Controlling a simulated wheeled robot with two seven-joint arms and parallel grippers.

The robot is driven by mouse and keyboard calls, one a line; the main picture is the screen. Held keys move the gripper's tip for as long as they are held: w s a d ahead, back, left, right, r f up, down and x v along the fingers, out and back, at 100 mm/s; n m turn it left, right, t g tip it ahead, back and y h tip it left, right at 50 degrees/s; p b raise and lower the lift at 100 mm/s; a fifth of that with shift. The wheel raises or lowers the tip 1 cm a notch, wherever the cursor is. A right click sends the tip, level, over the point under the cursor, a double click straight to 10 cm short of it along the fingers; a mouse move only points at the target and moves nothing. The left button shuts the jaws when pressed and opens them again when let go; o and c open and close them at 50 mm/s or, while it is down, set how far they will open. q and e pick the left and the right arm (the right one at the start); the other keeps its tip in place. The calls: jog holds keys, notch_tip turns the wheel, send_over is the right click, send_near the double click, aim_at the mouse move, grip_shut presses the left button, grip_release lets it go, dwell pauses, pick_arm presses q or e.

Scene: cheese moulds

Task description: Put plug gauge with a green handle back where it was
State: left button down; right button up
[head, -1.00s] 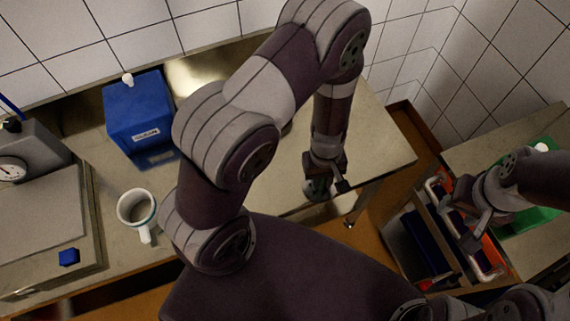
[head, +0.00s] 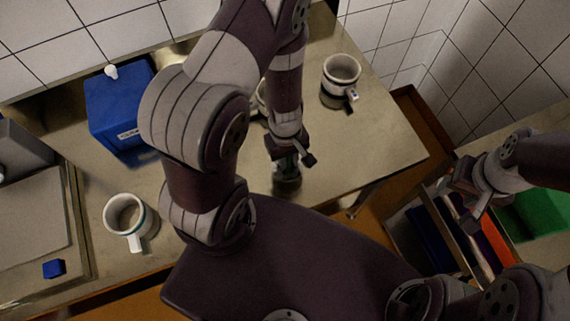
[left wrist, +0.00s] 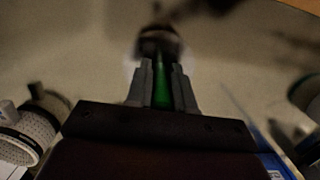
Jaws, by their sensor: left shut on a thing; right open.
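The plug gauge's green handle (left wrist: 161,88) is between the two fingers of my left gripper (left wrist: 162,82) in the left wrist view. The gauge's dark, blurred end (left wrist: 158,42) extends beyond the fingertips. In the head view my left gripper (head: 287,150) is over the right part of the worktable (head: 385,140), shut on the gauge, whose dark end (head: 287,176) shows below it. I cannot tell whether the gauge touches the table. My right gripper (head: 462,205) is open and empty at the right, above the drawer area.
A cup-shaped white vessel (head: 341,70) stands behind and right of my left gripper; another is partly hidden by my arm. A white mug (head: 124,214) and a blue box (head: 112,105) stand at left. A perforated white vessel (left wrist: 25,135) shows in the wrist view. Table is clear at right.

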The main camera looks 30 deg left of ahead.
pick_arm(q)
jog(key=shift+s+a+f, duration=0.1)
jog(key=shift+a+f, duration=0.1)
jog(key=shift+a, duration=0.1)
notch_tip(320, 180, down, 4)
jog(key=shift+f+b, duration=0.1)
jog(key=shift+b, duration=0.4)
jog(key=c, duration=1)
grip_release()
